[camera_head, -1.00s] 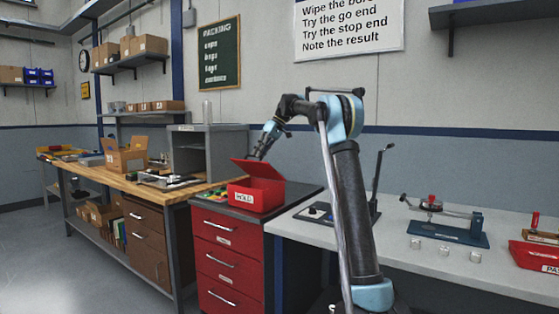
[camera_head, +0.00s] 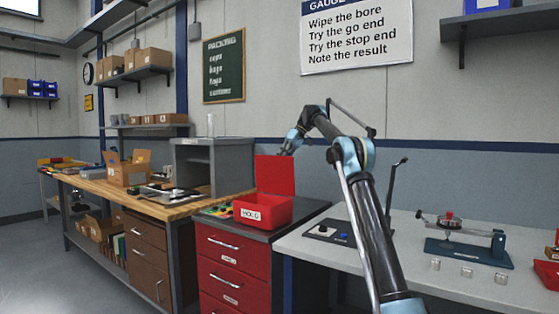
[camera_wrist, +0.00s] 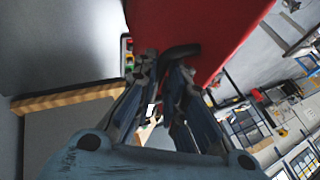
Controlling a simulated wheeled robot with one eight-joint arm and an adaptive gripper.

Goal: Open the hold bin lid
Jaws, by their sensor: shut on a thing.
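The red hold bin (camera_head: 265,216) with a white HOLD label stands on the dark top of the red drawer cabinet. Its red lid (camera_head: 275,175) stands about upright at the back of the bin, and the bin's inside shows. My gripper (camera_head: 287,152) is at the lid's top edge, small and partly hidden in the head view. In the wrist view the red lid (camera_wrist: 205,22) fills the top middle. My gripper (camera_wrist: 166,68) is shut there at a dark curved piece (camera_wrist: 181,50) by the lid, which looks like its handle.
A grey open cabinet (camera_head: 232,160) stands left of the bin on the wooden bench. Right of it, the light table (camera_head: 400,262) holds a dark plate with a lever, a blue gauge stand (camera_head: 468,250) and small metal parts. Coloured items lie left of the bin.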

